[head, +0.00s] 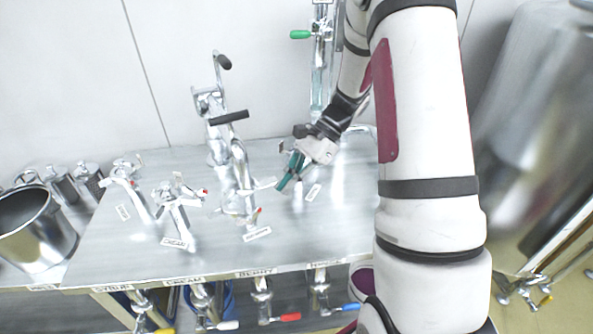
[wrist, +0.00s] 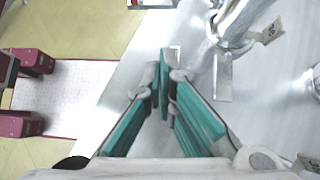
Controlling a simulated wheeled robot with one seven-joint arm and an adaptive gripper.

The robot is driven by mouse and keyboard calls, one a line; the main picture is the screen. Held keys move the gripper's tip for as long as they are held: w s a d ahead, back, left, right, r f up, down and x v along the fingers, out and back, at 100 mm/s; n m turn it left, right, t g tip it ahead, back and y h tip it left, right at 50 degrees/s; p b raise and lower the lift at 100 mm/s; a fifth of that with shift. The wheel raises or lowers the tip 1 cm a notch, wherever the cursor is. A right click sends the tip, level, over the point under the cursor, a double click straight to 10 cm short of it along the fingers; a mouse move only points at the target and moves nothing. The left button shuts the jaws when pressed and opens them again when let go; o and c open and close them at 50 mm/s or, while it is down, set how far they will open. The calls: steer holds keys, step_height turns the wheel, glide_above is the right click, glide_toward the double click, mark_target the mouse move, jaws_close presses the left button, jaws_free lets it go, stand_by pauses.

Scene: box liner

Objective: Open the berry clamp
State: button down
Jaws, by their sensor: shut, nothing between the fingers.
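Several metal pipe fittings with clamps stand on the steel table. The fitting above the front-edge label that seems to read BERRY (head: 255,271) is a tall pipe (head: 240,182) with a red-tipped part (head: 257,214) near its base; I take this as the berry clamp, but its small label (head: 257,234) is too blurred to read. My gripper (head: 283,184), with green fingers, is low over the table to the right of it, shut and empty. In the wrist view my gripper (wrist: 165,75) points beside a metal pipe (wrist: 236,22) with a flat metal tab (wrist: 223,76); whether they touch is unclear.
A fitting labelled CREAM (head: 170,205) and another (head: 122,172) stand to the left. A steel pot (head: 38,235) is at far left, a large steel tank (head: 540,130) at right. Valves with coloured handles (head: 285,317) hang below the front edge.

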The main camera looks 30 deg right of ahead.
mark_target(231, 214)
steer(key=a+f+p, duration=0.1)
steer(key=a+f, duration=0.2)
steer(key=a, duration=0.4)
steer(key=shift+s+p, duration=0.2)
steer(key=shift+p, duration=0.1)
steer(key=a, duration=0.1)
steer(key=s+a+m+t+p, duration=0.1)
steer(key=a, duration=0.1)
steer(key=shift+s, duration=0.1)
